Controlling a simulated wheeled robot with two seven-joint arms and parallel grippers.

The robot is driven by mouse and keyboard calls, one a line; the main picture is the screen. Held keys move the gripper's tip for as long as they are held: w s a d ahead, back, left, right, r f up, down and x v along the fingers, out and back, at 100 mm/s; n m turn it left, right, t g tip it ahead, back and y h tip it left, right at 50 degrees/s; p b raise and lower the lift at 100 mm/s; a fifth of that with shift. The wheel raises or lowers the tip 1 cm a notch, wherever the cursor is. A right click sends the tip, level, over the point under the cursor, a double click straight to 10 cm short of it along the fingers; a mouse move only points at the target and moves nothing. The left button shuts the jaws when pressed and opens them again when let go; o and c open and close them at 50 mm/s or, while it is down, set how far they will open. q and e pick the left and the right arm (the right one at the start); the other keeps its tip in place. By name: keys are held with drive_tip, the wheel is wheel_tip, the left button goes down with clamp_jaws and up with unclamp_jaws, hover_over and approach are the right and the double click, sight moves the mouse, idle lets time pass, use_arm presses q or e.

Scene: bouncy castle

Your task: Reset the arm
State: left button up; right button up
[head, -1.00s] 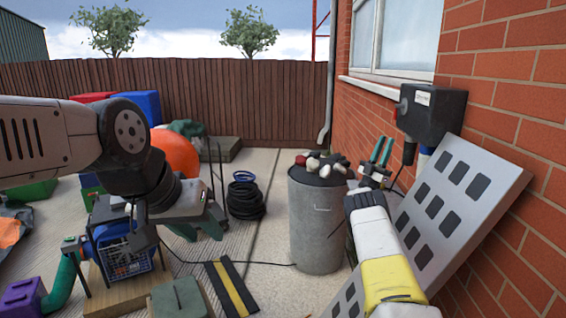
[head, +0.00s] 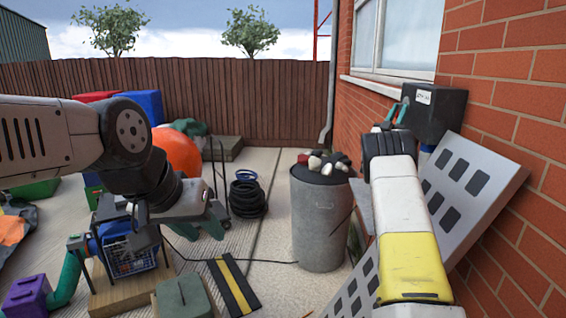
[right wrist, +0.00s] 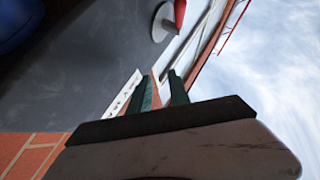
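My right arm reaches up along the brick wall in the head view. Its gripper (head: 396,112) is mostly hidden behind the wrist, with teal fingers showing beside the dark wall box (head: 436,112). In the right wrist view the two teal fingers of my right gripper (right wrist: 162,92) are apart with nothing between them. The dark face of the box (right wrist: 80,75) and its white label fill the left of that view, close to the fingers; contact cannot be told. My left gripper (head: 198,230) hangs at the left, its teal fingers apart and empty.
A metal bin (head: 319,225) with items on its lid stands by the right arm. A pale panel with dark pads (head: 462,205) leans on the wall.

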drive_tip(key=s+a+r+n+g+y, duration=0.2)
drive_tip(key=s+a+r+y, duration=0.35)
drive_tip(key=y, duration=0.45)
drive_tip(key=s+a+f+n+g+y, duration=0.1)
drive_tip(key=s+a+n+g+y, duration=0.1)
drive_tip(key=s+a+y, duration=0.35)
drive_tip(key=s+a+f+n+g+y, duration=0.1)
drive_tip(key=s+a+f+g+y, duration=0.1)
drive_tip(key=s+a, duration=0.7)
drive_tip(key=s+a+f+n+g, duration=0.1)
drive_tip(key=s+f, duration=0.4)
drive_tip(key=s, duration=0.6)
drive_tip(key=s+a+f+n+g+y, duration=0.1)
drive_tip(key=s+a+f+g, duration=0.3)
drive_tip(key=s, duration=0.7)
drive_tip(key=s+a+f+g+y, duration=0.1)
drive_tip(key=s+f, duration=0.4)
drive_tip(key=s, duration=0.7)
drive_tip(key=shift+a+f+n+g, duration=0.3)
drive_tip(key=shift+a+n+g, duration=0.1)
drive_tip(key=shift+a+g, duration=0.35)
drive_tip(key=shift+a+y, duration=0.1)
drive_tip(key=shift+y, duration=0.15)
